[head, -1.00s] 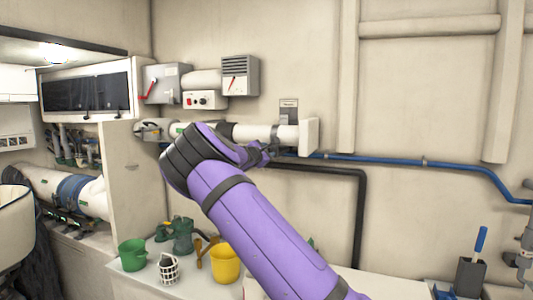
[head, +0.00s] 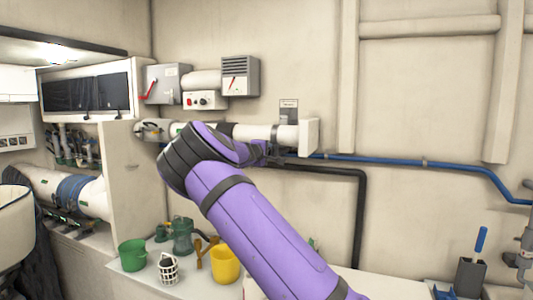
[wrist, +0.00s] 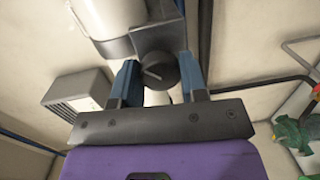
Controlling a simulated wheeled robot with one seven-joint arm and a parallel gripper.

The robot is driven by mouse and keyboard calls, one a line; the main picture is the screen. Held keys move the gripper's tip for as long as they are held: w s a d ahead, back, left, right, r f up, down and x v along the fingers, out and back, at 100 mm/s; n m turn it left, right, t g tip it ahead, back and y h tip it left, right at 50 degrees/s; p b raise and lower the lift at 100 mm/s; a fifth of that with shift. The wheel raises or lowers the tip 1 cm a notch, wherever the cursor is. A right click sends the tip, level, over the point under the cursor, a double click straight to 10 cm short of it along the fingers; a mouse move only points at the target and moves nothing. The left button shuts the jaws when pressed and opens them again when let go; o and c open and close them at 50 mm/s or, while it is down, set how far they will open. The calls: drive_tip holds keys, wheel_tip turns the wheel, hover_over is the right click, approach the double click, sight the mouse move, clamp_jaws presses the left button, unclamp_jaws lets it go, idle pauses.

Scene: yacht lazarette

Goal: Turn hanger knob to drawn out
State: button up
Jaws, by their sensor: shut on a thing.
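The hanger knob (wrist: 158,71) is a dark round knob with a pale pointer line, seen in the wrist view. It sits on a dark grey block (wrist: 157,38) below a white pipe (wrist: 106,14). My gripper (wrist: 159,80) has its two blue fingers on either side of the knob and is shut on it. The pointer line slants across the knob face. In the head view my purple arm reaches up to the white wall pipe (head: 252,131), and my gripper (head: 271,151) is at its underside. The knob itself is hidden there.
A blue pipe (head: 385,161) and a black pipe (head: 362,205) run along the wall close by. A vented grey box (head: 240,76) and a control box (head: 204,101) are above left. A yellow bucket (head: 225,265) and a green bucket (head: 132,256) stand on the bench below.

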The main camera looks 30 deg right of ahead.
drive_tip(key=m+t, duration=0.1)
drive_tip(key=m, duration=0.7)
drive_tip(key=m+t, duration=0.1)
drive_tip(key=m, duration=0.7)
drive_tip(key=m+t+y, duration=0.1)
drive_tip(key=m, duration=0.7)
drive_tip(key=shift+s+f, duration=0.1)
drive_tip(key=shift+f, duration=0.1)
drive_tip(key=shift+m+t, duration=0.3)
drive_tip(key=o, duration=0.9)
drive_tip(key=shift+r, duration=0.1)
drive_tip(key=v, duration=1)
drive_tip(key=shift+s+a+r, duration=0.15)
drive_tip(key=shift+s+a, duration=0.05)
drive_tip(key=shift+s, duration=0.05)
